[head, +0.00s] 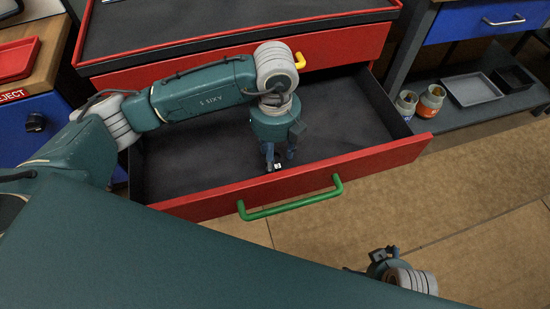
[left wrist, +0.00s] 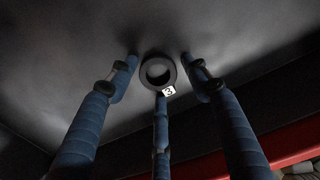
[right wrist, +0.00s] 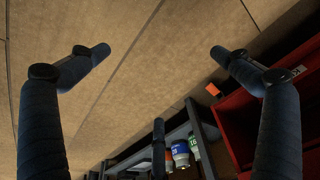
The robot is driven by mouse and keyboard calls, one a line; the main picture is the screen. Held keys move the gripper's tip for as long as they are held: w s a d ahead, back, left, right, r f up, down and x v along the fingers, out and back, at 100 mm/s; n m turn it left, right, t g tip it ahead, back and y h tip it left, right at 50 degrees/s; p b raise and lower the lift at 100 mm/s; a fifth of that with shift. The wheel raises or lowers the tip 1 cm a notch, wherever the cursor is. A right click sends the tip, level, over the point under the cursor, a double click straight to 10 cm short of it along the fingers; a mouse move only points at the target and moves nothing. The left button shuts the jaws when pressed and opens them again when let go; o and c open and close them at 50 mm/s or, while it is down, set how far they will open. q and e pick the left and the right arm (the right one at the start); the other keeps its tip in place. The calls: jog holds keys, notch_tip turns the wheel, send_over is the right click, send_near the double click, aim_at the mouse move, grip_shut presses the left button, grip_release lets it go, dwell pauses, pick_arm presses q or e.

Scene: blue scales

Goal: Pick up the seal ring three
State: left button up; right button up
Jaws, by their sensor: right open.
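The seal ring three (left wrist: 143,73) is a dark ring with a white tag marked 3. It lies flat on the dark floor of the open red drawer (head: 385,163). In the left wrist view it sits between the fingertips of my left gripper (left wrist: 159,66), with gaps at the two side fingers; the lower finger is close to its tag. My left gripper also shows in the head view (head: 277,158), pointing down inside the drawer, near its front panel. My right gripper (right wrist: 160,55) is open and empty, over the floor outside the drawer.
The drawer has a green handle (head: 290,205). A closed red drawer (head: 345,42) with a yellow handle is above it. Jars (head: 431,100) and a grey tray (head: 472,90) stand on a shelf at right. A red tray (head: 18,58) is at far left.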

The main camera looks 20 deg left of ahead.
pick_arm(q)
jog(key=c, duration=0.4)
jog(key=shift+r, duration=0.1)
